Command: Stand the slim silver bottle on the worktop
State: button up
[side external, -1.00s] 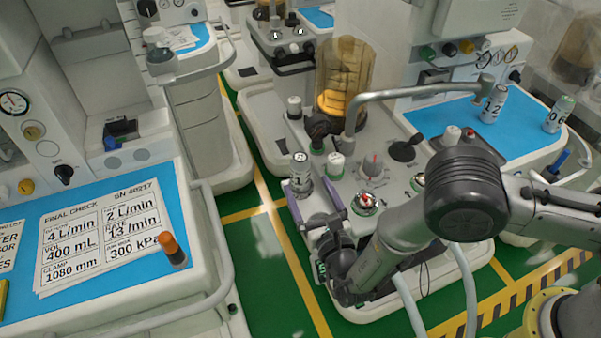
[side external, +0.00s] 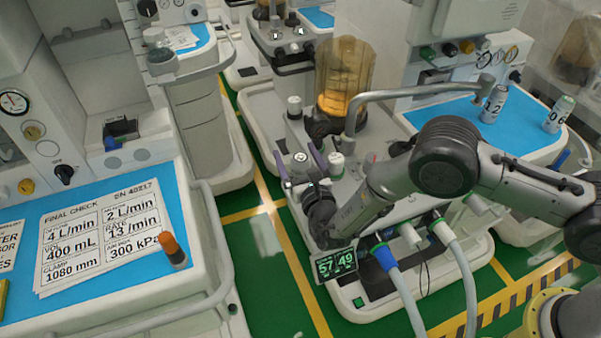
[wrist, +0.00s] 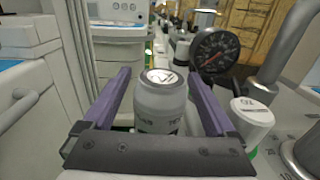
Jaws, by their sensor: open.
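A slim silver-grey bottle (wrist: 160,105) with a marked round top stands upright between the two purple fingers of my gripper (wrist: 156,72) in the wrist view. The fingers are open, one on each side, with a narrow gap visible at the left; contact on the right is hard to tell. In the side external view my gripper (side external: 300,160) is at the left front of the middle cart, with the bottle's top (side external: 300,157) showing between the fingers. Its lower part is hidden by my wrist. The worktop (side external: 425,118) with a blue mat is at the right.
Two silver cans, one (side external: 494,104) and another (side external: 560,114), stand on the blue mat. A curved grey pipe (side external: 420,92) crosses before it. A white-capped knob (wrist: 250,115) and a dark gauge (wrist: 217,52) are close right of the fingers. Hoses (side external: 400,290) hang in front.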

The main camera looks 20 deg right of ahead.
grip_shut()
dwell(0.4)
jog(key=shift+r, duration=0.1)
